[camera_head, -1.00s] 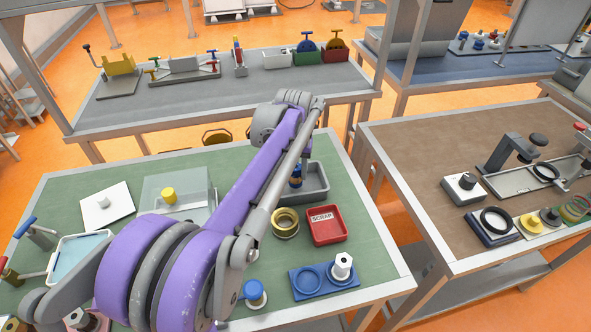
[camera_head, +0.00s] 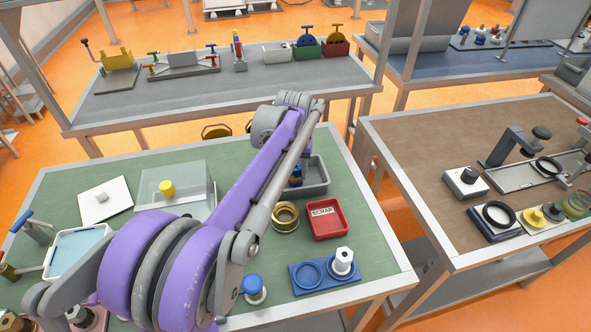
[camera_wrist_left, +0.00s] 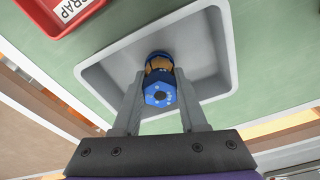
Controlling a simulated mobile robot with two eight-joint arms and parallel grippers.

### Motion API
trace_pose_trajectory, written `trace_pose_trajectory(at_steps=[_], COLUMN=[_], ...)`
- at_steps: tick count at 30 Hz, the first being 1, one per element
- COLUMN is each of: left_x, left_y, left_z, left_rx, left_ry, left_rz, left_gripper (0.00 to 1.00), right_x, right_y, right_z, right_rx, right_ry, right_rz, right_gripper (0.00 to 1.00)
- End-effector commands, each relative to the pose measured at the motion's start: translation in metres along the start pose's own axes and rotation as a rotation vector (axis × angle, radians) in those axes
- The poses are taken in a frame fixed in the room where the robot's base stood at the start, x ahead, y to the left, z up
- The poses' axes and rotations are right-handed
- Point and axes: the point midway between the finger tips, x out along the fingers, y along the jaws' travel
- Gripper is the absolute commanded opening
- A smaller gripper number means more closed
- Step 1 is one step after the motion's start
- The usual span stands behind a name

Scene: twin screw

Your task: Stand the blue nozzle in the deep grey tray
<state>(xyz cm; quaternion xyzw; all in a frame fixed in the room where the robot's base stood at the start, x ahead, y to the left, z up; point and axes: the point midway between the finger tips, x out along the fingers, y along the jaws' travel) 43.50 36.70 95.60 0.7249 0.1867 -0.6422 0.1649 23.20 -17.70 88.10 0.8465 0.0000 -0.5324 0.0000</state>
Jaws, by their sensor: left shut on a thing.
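The blue nozzle (camera_wrist_left: 159,92) has blue hexagonal and ringed ends with a brass-coloured band between them. My left gripper (camera_wrist_left: 160,78) is shut on it, one finger on each side. The nozzle is inside the outline of the deep grey tray (camera_wrist_left: 215,50), and I cannot tell whether it touches the floor. In the head view the nozzle (camera_head: 296,174) looks upright in the tray (camera_head: 317,190), near its left side. My purple arm hides part of the tray and most of the gripper there. My right gripper is not in view.
A red scrap tray (camera_head: 326,219) and a brass ring (camera_head: 285,217) lie just in front of the grey tray. A blue fixture (camera_head: 313,282) holds a white hexagonal part. A clear box (camera_head: 190,185) stands to the left. Green table shows behind the tray.

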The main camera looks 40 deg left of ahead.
Motion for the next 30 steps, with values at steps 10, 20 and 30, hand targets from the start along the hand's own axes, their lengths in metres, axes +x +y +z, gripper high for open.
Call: trace_pose_trajectory(at_steps=[10,20,30], left_x=[-0.0002,-0.0005,-0.0003], left_y=[0.0,-0.0001,-0.0001], left_z=[-0.0001,0.0001,0.0001], left_rx=[0.0,0.0,0.0], left_ry=[0.0,0.0,0.0], left_rz=[0.0,0.0,0.0], left_gripper=[0.0,0.0,0.77], right_x=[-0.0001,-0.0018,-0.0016], right_y=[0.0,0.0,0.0], right_z=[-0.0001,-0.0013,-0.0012], right_rx=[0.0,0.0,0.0], right_ry=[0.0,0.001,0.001], right_rz=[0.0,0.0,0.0], right_gripper=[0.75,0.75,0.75])
